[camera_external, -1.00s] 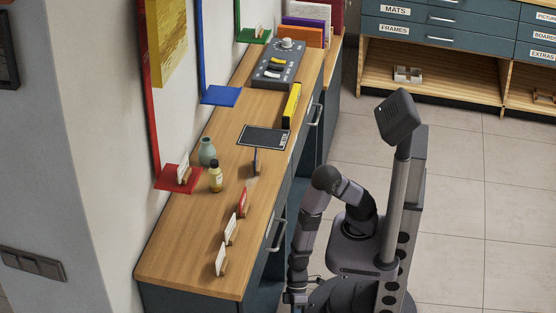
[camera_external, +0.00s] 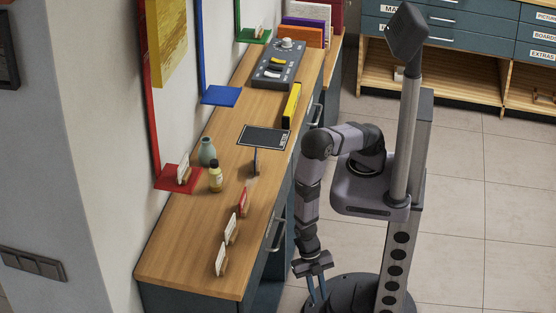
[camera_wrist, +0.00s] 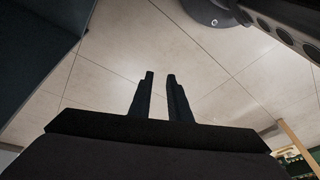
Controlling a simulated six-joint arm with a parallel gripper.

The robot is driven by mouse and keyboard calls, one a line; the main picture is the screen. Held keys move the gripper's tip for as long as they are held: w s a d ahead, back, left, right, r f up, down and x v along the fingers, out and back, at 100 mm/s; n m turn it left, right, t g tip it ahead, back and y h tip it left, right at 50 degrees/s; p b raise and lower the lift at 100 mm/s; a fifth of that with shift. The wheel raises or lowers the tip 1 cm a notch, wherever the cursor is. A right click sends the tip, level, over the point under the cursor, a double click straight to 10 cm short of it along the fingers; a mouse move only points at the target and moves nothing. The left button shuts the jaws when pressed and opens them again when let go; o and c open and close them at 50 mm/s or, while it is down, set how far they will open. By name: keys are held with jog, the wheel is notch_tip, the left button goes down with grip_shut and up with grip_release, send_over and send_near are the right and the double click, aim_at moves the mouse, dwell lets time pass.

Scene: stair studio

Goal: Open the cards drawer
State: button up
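The wooden counter (camera_external: 190,240) has dark blue drawer fronts on its right side. A near drawer shows a metal handle (camera_external: 276,235), and a farther front shows another handle (camera_external: 316,115). I cannot read a cards label on either, so I cannot tell which is the cards drawer. Both fronts look shut, seen steeply from above. My gripper (camera_external: 318,295) points down beside the counter, to the right of and lower in the picture than the near handle, apart from it. In the wrist view my gripper (camera_wrist: 160,90) has its two fingers apart, with only floor tiles between them.
A yellow-labelled bottle (camera_external: 215,177), a teal vase (camera_external: 207,152) and a black tablet (camera_external: 264,137) stand or lie there too. Open tiled floor (camera_external: 470,220) lies right. A labelled cabinet (camera_external: 440,50) stands behind.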

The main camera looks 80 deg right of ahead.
jog(key=s+d+r+m+g+y+p, duration=0.2)
jog(key=s+d+r+g+y+p, duration=0.15)
jog(key=r+p, duration=0.2)
jog(key=s+d+r+m+g+y+p, duration=0.25)
jog(key=s+d+r+p, duration=0.2)
jog(key=r, duration=0.25)
jog(key=m+t+y+b, duration=0.5)
jog(key=m+t, duration=0.9)
jog(key=m, duration=1.6)
send_near(282, 231)
jog(key=w+a+f+y+p, duration=0.1)
jog(key=a+f+p, duration=0.1)
jog(key=shift+w, duration=0.1)
jog(key=shift+a, duration=0.15)
jog(key=shift+b+x, duration=1.2)
jog(key=shift+x, duration=2.35)
